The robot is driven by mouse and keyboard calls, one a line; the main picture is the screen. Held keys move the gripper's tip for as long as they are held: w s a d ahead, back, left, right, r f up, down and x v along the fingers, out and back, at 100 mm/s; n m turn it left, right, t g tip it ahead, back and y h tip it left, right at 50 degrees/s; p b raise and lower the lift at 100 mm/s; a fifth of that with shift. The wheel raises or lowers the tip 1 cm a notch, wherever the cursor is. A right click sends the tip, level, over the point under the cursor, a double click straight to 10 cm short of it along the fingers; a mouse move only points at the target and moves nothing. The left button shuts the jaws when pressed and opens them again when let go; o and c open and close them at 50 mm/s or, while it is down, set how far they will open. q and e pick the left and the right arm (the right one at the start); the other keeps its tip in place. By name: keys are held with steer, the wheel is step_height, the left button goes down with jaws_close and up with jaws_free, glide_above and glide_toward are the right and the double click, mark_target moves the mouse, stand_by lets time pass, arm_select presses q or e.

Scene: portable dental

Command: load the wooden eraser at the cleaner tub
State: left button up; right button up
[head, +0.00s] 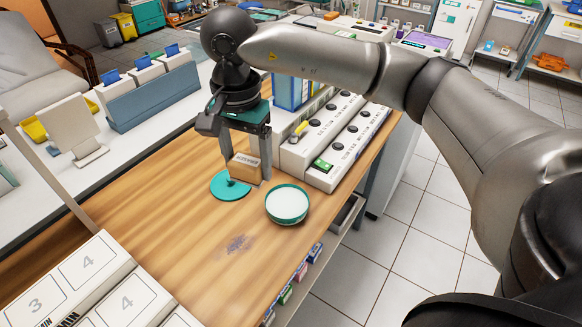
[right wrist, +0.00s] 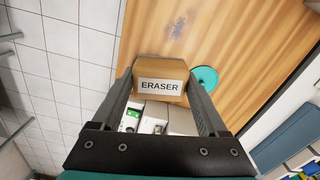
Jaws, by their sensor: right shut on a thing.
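My right gripper (head: 246,174) is shut on the wooden eraser (head: 245,167), a tan block with a white label. In the right wrist view the block (right wrist: 160,72) sits between both fingers, its label reading ERASER. A round teal tub with a white top surface (head: 287,204) stands on the wooden table just right of and nearer than the eraser; I take it as the cleaner tub. A flat teal disc (head: 230,186), perhaps its lid, lies below and left of the eraser. The tub does not show in the right wrist view. My left gripper is not in view.
White boxes with rows of black knobs (head: 335,140) stand right behind the gripper. A dark smudge (head: 238,244) marks the wooden table (head: 180,215). Numbered white boxes (head: 95,280) fill the front left. The table's right edge runs close to the tub.

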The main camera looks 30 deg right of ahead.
steer(key=w+d+f+m, duration=0.35)
steer(key=f+m, duration=0.25)
steer(key=m, duration=2.3)
glide_toward(287, 203)
step_height(287, 203, down, 5)
steer(key=b, duration=0.4)
steer(key=shift+f+b, duration=0.4)
steer(key=shift+f, duration=0.15)
steer(key=shift+f, duration=0.1)
step_height(287, 203, up, 7)
steer(key=p, duration=0.6)
